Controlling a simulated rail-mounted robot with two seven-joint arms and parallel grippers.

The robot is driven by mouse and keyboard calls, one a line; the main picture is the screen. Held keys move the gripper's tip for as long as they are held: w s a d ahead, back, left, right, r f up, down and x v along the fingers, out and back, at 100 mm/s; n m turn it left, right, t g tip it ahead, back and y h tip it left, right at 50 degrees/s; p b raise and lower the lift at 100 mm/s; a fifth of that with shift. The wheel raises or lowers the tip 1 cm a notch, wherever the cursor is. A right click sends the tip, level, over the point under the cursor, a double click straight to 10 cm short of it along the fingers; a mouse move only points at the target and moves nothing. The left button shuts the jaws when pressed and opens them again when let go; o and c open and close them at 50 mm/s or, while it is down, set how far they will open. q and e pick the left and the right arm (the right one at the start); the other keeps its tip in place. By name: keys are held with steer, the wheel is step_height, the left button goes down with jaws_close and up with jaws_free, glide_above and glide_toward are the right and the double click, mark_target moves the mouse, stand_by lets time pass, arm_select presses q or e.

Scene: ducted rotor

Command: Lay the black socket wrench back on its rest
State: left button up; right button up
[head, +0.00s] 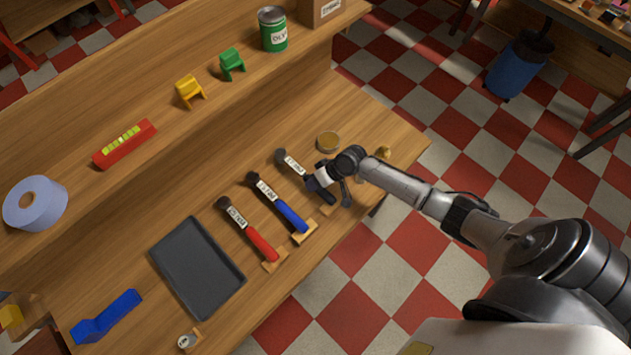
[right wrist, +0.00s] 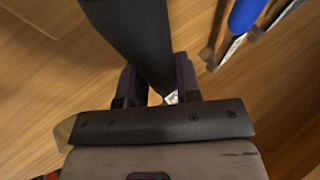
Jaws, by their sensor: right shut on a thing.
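The black socket wrench (head: 292,162) has a dark round head, a white label and a black handle. It lies at the right end of a row of similar tools on the lower bench top. My right gripper (head: 326,184) is shut on its black handle, which also shows between the jaws in the right wrist view (right wrist: 132,40). I cannot tell whether the wrench touches the bench. Its rest is not clearly visible beneath the gripper and handle. My left gripper is not in view.
Beside it lie the blue-handled tool (head: 289,215) and the red-handled tool (head: 260,243), handles on small wooden rests. A dark tray (head: 197,268) is farther left. A round brass-coloured lid (head: 328,140) is just behind my gripper. The bench's front edge is close.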

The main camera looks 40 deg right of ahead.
steer(key=shift+f, duration=0.25)
steer(key=o, duration=1.1)
steer(key=shift+s+d+r, duration=0.2)
steer(key=shift+d+r, duration=0.05)
steer(key=shift+r, duration=0.15)
steer(key=v, duration=1.2)
steer(key=shift+d+r, duration=0.2)
steer(key=shift+r, duration=0.15)
steer(key=shift+s+a, duration=0.1)
steer(key=shift+s, duration=0.05)
